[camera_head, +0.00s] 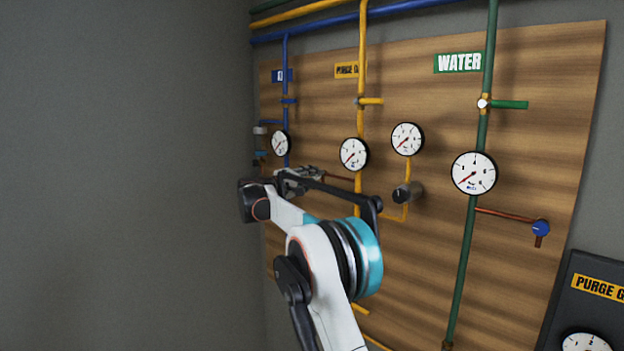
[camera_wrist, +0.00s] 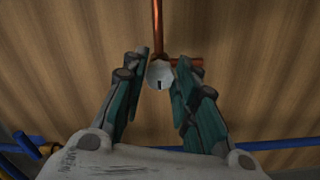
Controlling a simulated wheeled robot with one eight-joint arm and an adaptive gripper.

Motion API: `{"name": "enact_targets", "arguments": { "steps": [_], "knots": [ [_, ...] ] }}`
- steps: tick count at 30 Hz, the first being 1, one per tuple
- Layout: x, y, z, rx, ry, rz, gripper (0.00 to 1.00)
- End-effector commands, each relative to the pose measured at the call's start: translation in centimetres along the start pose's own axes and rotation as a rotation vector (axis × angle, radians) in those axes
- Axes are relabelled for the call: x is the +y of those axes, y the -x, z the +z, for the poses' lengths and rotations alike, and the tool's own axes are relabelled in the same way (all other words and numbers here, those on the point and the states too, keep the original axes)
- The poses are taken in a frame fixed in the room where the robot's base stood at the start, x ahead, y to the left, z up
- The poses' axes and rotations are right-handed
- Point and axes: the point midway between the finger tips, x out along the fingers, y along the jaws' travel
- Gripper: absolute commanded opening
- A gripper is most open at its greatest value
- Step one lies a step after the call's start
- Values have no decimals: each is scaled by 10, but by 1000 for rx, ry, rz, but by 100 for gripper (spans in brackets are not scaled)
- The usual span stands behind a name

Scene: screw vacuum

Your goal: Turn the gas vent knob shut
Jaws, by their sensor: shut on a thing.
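The gas vent knob (camera_wrist: 160,74) is a small pale grey round knob with a dark mark, at the end of a copper pipe (camera_wrist: 157,28) in the wrist view. The mark sits in the lower part of its face. My gripper (camera_wrist: 161,68) has one teal finger on each side of the knob and is shut on it. In the head view my gripper (camera_head: 306,176) is against the board, at the left end of a thin copper pipe (camera_head: 338,177) that branches from the yellow pipe (camera_head: 361,60). The knob is hidden there by my gripper and arm.
The wooden board (camera_head: 535,130) carries gauges and pipes. To the right of my gripper are a dark grey knob (camera_head: 407,193), a green water pipe (camera_head: 469,240) and a blue knob (camera_head: 541,228). A blue pipe (camera_wrist: 285,143) runs low in the wrist view. The left side is bare wall.

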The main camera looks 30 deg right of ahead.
Motion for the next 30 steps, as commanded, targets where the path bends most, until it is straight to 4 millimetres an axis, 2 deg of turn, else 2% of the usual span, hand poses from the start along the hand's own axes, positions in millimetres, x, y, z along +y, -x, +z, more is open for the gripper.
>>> {"name": "enact_targets", "arguments": {
  "steps": [3, 4, 6, 15, 19, 23, 30],
  "knots": [
    [-2, 0, 1, -3, -2, -3, 3],
    [-2, 0, 1, -3, -2, -3, 34],
    [-2, 0, 1, -3, -1, -3, 47],
    [-1, 0, 0, -1, 0, -1, 47],
    [-1, 7, 0, 0, 0, -1, 47],
    [0, 25, 0, 1, 0, -2, 47],
    [-1, 74, 0, 1, 0, -2, 47]
  ]
}}
